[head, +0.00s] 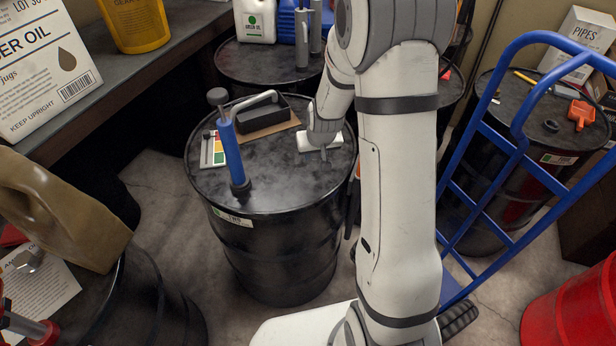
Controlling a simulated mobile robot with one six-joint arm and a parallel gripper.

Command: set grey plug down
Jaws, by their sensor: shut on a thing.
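My gripper (323,154) is at the right part of the top of the black drum (280,182) in the middle of the view. It points down, close to the lid. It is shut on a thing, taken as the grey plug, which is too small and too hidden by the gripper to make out. I cannot tell whether it touches the lid.
On the same drum stand an upright blue-handled tool (231,155), a colour card (213,149) and a black tray-like object (262,115) on cardboard. The lid's front is clear. A blue hand truck (487,150) stands at right, a tan jug (60,215) at left.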

